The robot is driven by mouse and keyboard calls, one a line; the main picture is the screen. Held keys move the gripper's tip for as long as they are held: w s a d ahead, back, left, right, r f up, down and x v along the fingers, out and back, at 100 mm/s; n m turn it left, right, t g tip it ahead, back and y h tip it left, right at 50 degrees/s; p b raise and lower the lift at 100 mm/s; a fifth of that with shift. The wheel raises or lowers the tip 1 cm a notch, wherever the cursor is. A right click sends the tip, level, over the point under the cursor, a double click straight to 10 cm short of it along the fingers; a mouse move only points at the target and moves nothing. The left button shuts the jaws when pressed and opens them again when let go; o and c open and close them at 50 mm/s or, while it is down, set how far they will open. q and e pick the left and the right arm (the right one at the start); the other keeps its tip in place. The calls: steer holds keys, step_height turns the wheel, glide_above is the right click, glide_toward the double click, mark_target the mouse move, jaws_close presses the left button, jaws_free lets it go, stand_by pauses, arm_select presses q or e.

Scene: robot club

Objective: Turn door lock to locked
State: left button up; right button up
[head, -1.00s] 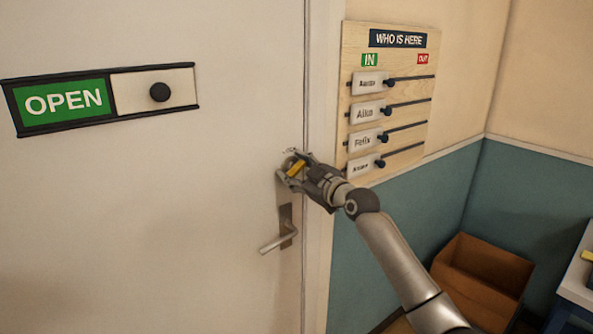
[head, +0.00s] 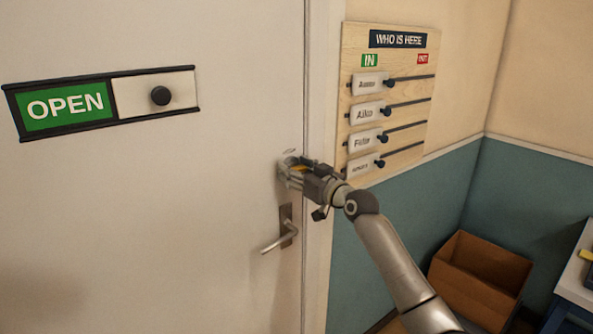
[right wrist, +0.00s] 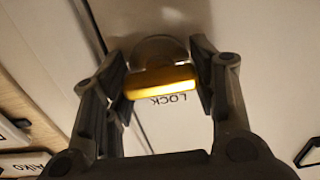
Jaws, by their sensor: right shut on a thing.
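The door lock is a yellow thumb-turn (right wrist: 160,84) on a round plate, set in the white door (head: 230,120) above the lever handle (head: 281,238). In the right wrist view the yellow bar lies nearly across the picture between the fingers. The word LOCK (right wrist: 172,99) shows beside it, upside down. My right gripper (right wrist: 162,76) is shut on the bar, one finger at each end. My left gripper is out of view.
A sliding OPEN sign (head: 65,106) with a black knob is on the door at left. A WHO IS HERE board (head: 388,100) with name sliders hangs close to my right gripper. A cardboard box (head: 478,275) stands at lower right beside a table (head: 578,275).

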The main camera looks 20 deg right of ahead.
steer(key=shift+f, duration=0.1)
steer(key=o, duration=1)
steer(key=shift+o, duration=0.2)
steer(key=v, duration=1.2)
